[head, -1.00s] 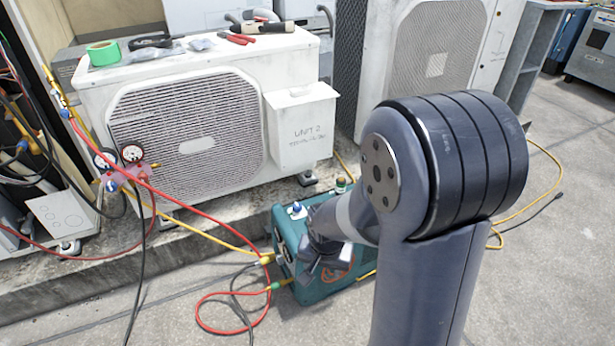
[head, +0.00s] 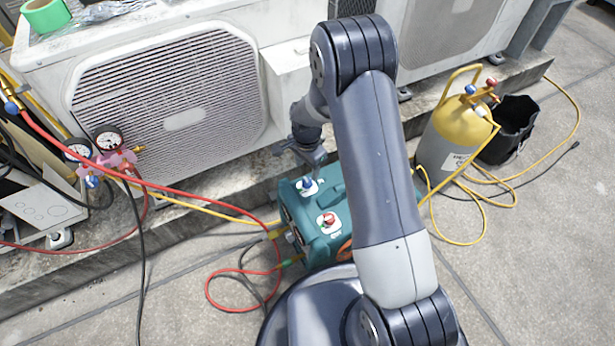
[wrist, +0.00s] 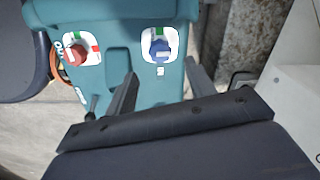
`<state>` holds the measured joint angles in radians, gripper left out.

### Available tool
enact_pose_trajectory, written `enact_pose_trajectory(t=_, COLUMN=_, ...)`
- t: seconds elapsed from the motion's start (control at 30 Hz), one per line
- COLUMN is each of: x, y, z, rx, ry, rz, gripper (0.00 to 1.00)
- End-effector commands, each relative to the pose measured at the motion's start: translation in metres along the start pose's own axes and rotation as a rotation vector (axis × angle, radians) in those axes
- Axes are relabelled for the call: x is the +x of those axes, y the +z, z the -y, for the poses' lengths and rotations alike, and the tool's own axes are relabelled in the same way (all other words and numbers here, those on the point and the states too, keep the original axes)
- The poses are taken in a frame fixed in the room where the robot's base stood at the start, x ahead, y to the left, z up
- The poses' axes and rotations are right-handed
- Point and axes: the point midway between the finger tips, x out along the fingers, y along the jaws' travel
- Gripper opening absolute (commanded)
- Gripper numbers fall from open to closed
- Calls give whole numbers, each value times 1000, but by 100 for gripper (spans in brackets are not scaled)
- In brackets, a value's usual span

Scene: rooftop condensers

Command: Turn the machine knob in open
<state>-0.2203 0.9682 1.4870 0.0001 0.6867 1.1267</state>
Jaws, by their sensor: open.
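The teal machine (head: 335,252) stands on the ground, with a blue knob (head: 307,184) and a red knob (head: 328,219) on its top. In the wrist view the blue knob (wrist: 160,49) sits on a white plate with green and red marks. The red knob (wrist: 78,54) is on a similar plate to the left; the small lettering near it is hard to read. My gripper (wrist: 160,71) is open and empty, its fingers apart on either side of the blue knob's line of view. In the head view my gripper (head: 312,158) is just above the blue knob; contact cannot be told.
A white condenser (head: 175,110) stands on a concrete ledge behind the machine. Red and yellow hoses (head: 268,262) run from the machine's left side to a gauge manifold (head: 115,160). A yellow-topped cylinder (head: 450,135) and black bucket (head: 510,128) stand at the right.

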Motion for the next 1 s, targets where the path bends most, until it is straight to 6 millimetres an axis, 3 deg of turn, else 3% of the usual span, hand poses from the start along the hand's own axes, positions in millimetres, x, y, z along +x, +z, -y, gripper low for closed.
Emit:
enact_pose_trajectory(t=0.03, x=16, y=0, z=-1, rx=0, ry=3, rz=1, gripper=52)
enact_pose_trajectory(t=0.1, x=29, y=0, z=-1, rx=0, ry=2, rz=1, gripper=52)
enact_pose_trajectory(t=0.33, x=59, y=0, z=0, rx=-1, ry=0, rz=0, gripper=52)
enact_pose_trajectory(t=0.77, x=66, y=0, z=0, rx=-1, ry=0, rz=0, gripper=51)
enact_pose_trajectory(t=1.0, x=66, y=0, z=0, rx=-1, ry=0, rz=0, gripper=31)
